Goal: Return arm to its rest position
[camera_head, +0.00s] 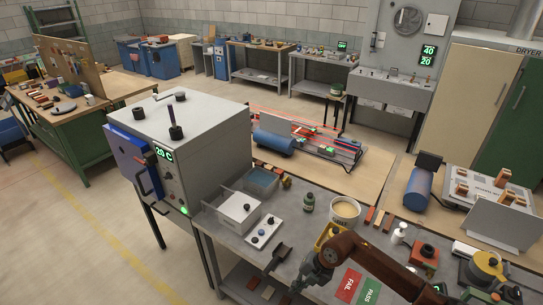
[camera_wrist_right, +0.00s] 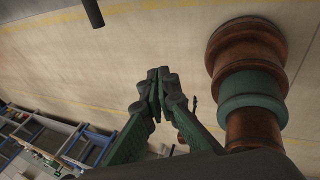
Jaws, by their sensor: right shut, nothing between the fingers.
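My right arm (camera_head: 345,248), copper-brown with dark joints, reaches in from the lower right in the head view, across the front of the grey bench (camera_head: 235,240). My right gripper (camera_head: 297,287) is dark and near the lower edge of that view, partly hard to make out against the bench. In the right wrist view its two green-black fingers (camera_wrist_right: 158,84) meet at the tips with nothing between them. Bare floor lies beyond them. My left gripper is not in view.
A grey oven (camera_head: 190,135) stands left. The floor (camera_head: 100,220) at left is open.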

